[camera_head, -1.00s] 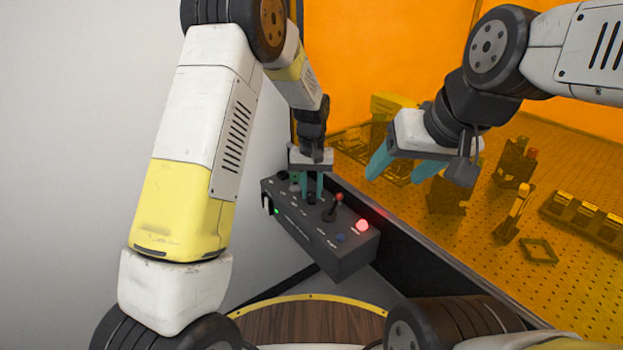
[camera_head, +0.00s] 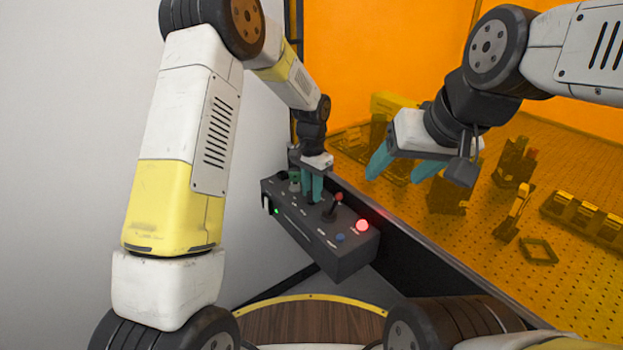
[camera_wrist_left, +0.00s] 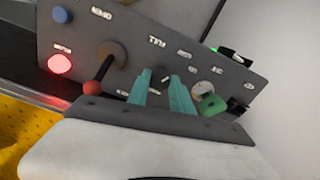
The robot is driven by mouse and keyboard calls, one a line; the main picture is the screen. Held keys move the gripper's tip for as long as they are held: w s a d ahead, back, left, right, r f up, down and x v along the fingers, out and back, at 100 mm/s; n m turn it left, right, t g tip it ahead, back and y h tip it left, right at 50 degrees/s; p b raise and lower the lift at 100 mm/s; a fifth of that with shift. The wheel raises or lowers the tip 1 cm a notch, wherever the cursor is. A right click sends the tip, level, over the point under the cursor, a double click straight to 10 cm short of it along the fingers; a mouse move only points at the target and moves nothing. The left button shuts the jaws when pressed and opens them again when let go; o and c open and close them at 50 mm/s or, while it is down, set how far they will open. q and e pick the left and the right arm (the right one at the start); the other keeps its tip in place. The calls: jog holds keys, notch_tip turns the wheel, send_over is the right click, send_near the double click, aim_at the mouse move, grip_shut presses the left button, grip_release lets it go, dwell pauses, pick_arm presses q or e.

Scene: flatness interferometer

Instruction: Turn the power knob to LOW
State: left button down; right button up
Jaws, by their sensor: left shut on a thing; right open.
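The dark grey control box (camera_head: 346,262) stands at the middle of the head view with small labels on its top. My left gripper (camera_head: 312,198) points down onto the box top, left of the red-tipped lever. In the left wrist view its teal fingers (camera_wrist_left: 165,88) are shut around a small dark knob (camera_wrist_left: 164,78), mostly hidden between them. The labels by the knob are too small to read surely. My right gripper (camera_head: 405,172) is open and empty, in the air in front of the orange panel.
Near the left fingers are a lever with a red ball (camera_wrist_left: 92,88), a glowing red light (camera_wrist_left: 60,64), a blue button (camera_wrist_left: 63,16) and a green key-like part (camera_wrist_left: 212,104). Orange see-through panels (camera_head: 390,60) enclose a perforated optics table at right.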

dwell(0.5)
pick_arm(q)
jog(key=c, duration=1.1)
grip_release()
jog(key=shift+r, duration=0.1)
notch_tip(320, 180, up, 8)
jog(key=shift+f, duration=0.2)
notch_tip(320, 180, up, 9)
jog(key=n+t, duration=0.1)
jog(key=n, duration=0.1)
send_over(311, 194)
jog(key=s+a, duration=0.5)
jog(key=s+a+r+n+t+h, duration=0.1)
jog(key=s+a+r+n+t, duration=0.1)
jog(key=s+a+r, duration=0.3)
jog(key=s+a+r+n+t+h, duration=0.1)
jog(key=s+a+r, duration=0.15)
jog(key=s, duration=0.45)
jog(key=s+n, duration=0.1)
jog(key=s, duration=0.2)
jog(key=s+a+n+t, duration=0.1)
jog(key=s, duration=0.2)
jog(key=s+n+t, duration=0.1)
jog(key=s, duration=0.2)
jog(key=shift+s+a+f, duration=0.1)
jog(key=shift+s+a, duration=0.2)
jog(key=shift+a, duration=0.1)
